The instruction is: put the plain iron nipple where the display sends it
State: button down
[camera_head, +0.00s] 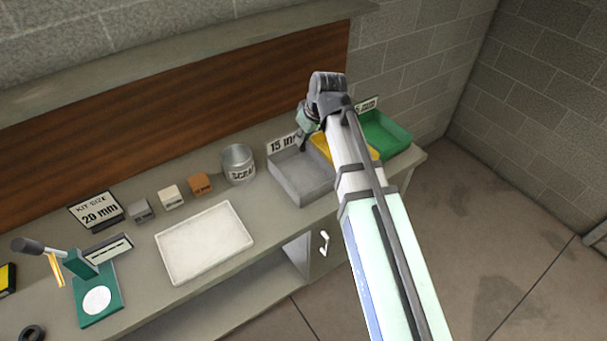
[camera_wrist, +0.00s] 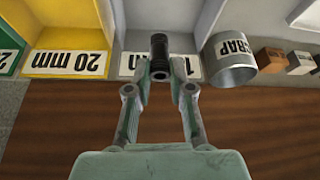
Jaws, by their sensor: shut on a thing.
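The nipple (camera_wrist: 159,46), a short dark threaded cylinder, is between the fingertips of my gripper (camera_wrist: 160,76) in the wrist view. The display (camera_head: 97,211) reads "KIT SIZE 20 mm". The grey bin's label (camera_head: 281,144) reads 15 mm. The yellow bin (camera_head: 322,146), partly hidden behind my arm, has a 20 mm label in the wrist view (camera_wrist: 67,64). The green bin (camera_head: 385,135) has a partly hidden label.
A metal scrap can (camera_head: 238,165) stands left of the grey bin, beside orange (camera_head: 200,184), white (camera_head: 170,197) and grey (camera_head: 139,210) blocks. A white tray (camera_head: 204,242) and a green stand (camera_head: 96,297) are on the bench. A wooden backboard (camera_head: 200,105) rises behind.

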jog(key=shift+f, duration=0.3)
jog(key=c, duration=0.9)
grip_release()
jog(key=shift+c, duration=0.2)
jog(key=shift+r, duration=0.1)
jog(key=v, duration=1.2)
jog(key=shift+d, duration=0.1)
